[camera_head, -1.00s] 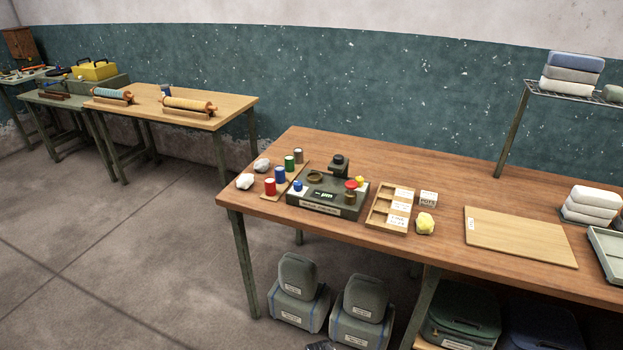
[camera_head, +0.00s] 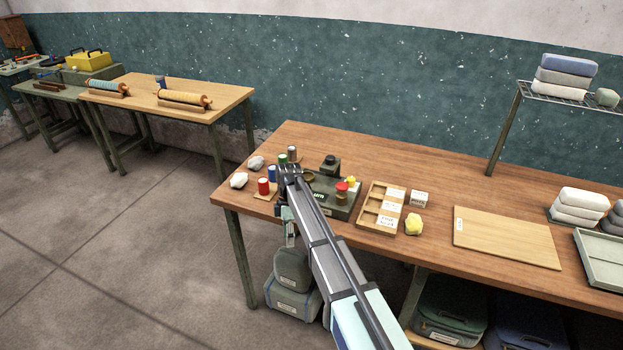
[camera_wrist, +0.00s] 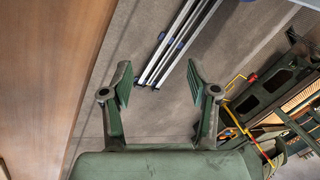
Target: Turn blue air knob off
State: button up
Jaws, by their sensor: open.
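The dark green control box (camera_head: 346,208) stands on the brown workbench. A red knob (camera_head: 342,187) and a yellow knob (camera_head: 351,181) show at its right end. The blue knob at its left end is hidden behind my gripper and arm. My gripper (camera_head: 289,173) appears in front of the box's left end in the head view; I cannot tell whether it touches anything. In the wrist view, the fingers of my gripper (camera_wrist: 158,82) are spread apart with nothing between them. The blue knob does not show there.
Left of the box stand red (camera_head: 263,187), blue (camera_head: 272,174) and green (camera_head: 283,160) cylinders, with pale stones (camera_head: 239,181) beside them. A wooden compartment tray (camera_head: 365,217), a yellow lump (camera_head: 414,225) and a board (camera_head: 506,238) lie to the right.

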jog(key=w+r+n+t, duration=0.1)
jog(key=w+r, duration=0.5)
jog(key=r, duration=0.3)
jog(key=w+r+t, duration=0.2)
jog(key=w+r, duration=0.3)
jog(key=r, duration=0.4)
jog(key=w+r+n+t, duration=0.1)
jog(key=w+r, duration=0.5)
jog(key=r, duration=0.3)
notch_tip(320, 180, down, 17)
jog(key=p, duration=0.4)
jog(key=shift+a+f+p, duration=0.1)
jog(key=shift+f+p, duration=0.1)
jog(key=shift+p, duration=0.15)
jog(key=shift+c, duration=0.4)
grip_shut()
